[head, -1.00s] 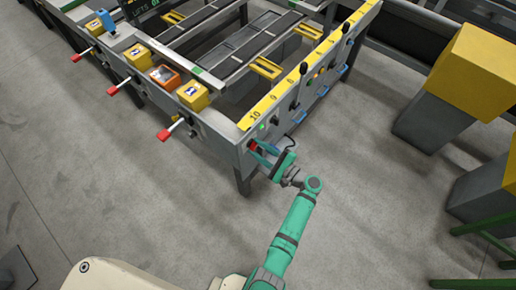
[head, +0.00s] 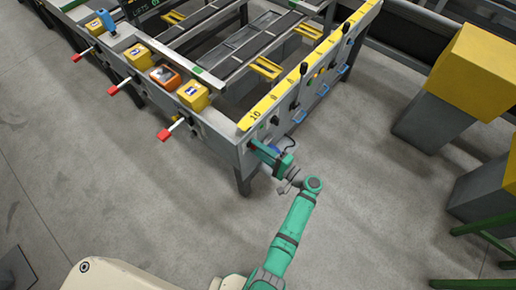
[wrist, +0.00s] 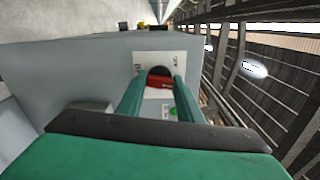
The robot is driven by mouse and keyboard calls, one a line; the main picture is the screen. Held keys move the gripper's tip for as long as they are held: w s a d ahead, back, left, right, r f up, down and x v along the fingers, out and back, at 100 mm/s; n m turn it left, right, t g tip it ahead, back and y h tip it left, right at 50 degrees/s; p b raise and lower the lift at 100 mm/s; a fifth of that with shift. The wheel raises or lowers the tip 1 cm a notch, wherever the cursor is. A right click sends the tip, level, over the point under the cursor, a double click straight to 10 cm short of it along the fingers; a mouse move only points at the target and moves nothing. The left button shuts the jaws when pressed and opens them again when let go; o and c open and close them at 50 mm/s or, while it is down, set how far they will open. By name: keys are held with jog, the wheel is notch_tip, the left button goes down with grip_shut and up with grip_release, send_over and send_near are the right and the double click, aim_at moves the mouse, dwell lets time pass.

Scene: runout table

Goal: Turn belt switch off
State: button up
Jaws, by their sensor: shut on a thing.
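The belt switch is a red knob (wrist: 158,80) on a pale plate (wrist: 142,62) on the end of the grey runout table (head: 222,146). My gripper (wrist: 160,88) is shut on the red knob, with one green finger on each side of it. The knob lies roughly crosswise, slightly tilted, in the wrist view. In the head view my gripper (head: 258,148) is at the table's near corner and mostly hides the knob. A small green spot (wrist: 173,112) shows between the fingers.
Yellow boxes (head: 193,95), an orange box (head: 165,77) and red-tipped levers (head: 164,134) line the table's left side. Black knobs (head: 303,68) and blue handles (head: 299,117) line its right side. Open floor lies around my arm. A yellow-topped grey block (head: 475,75) stands right.

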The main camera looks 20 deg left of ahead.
jog(key=n, duration=1)
jog(key=shift+f, duration=0.1)
jog(key=shift+n, duration=0.5)
jog(key=o, duration=1.1)
jog(key=v, duration=1)
jog(key=shift+s+d, duration=0.15)
jog(key=shift+d, duration=0.25)
